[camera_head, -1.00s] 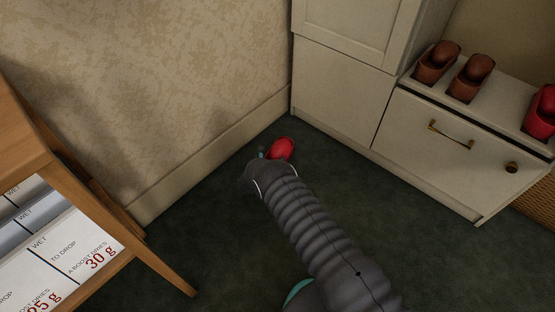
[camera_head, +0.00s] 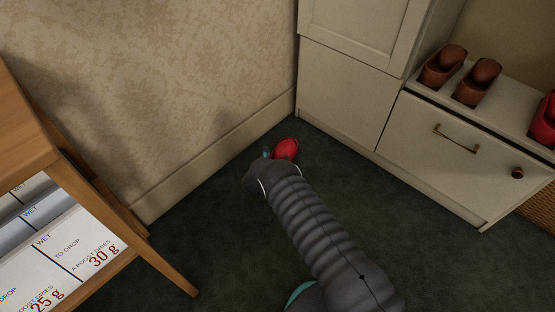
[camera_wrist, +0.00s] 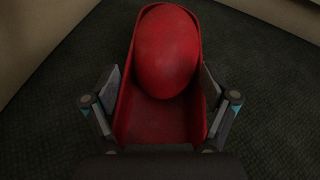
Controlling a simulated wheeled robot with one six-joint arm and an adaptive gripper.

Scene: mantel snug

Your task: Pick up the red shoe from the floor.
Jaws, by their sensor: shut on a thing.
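The red shoe (camera_head: 286,149) is near the corner between the wall and the white cabinet, beyond the end of my arm. In the wrist view the red shoe (camera_wrist: 167,55) fills the middle, its rounded toe pointing away and its open heel end toward me. My gripper (camera_wrist: 160,98) is shut on the shoe, one finger pad against each side wall. In the head view my gripper (camera_head: 267,155) is mostly hidden behind my arm. I cannot tell whether the shoe touches the floor.
A white cabinet (camera_head: 350,95) and a low drawer unit (camera_head: 450,150) stand at the right. Brown shoes (camera_head: 445,67) and another red shoe (camera_head: 544,122) sit on the unit. A wooden stand (camera_head: 150,262) with printed boxes is at the left. Dark green carpet (camera_head: 215,225) lies clear between.

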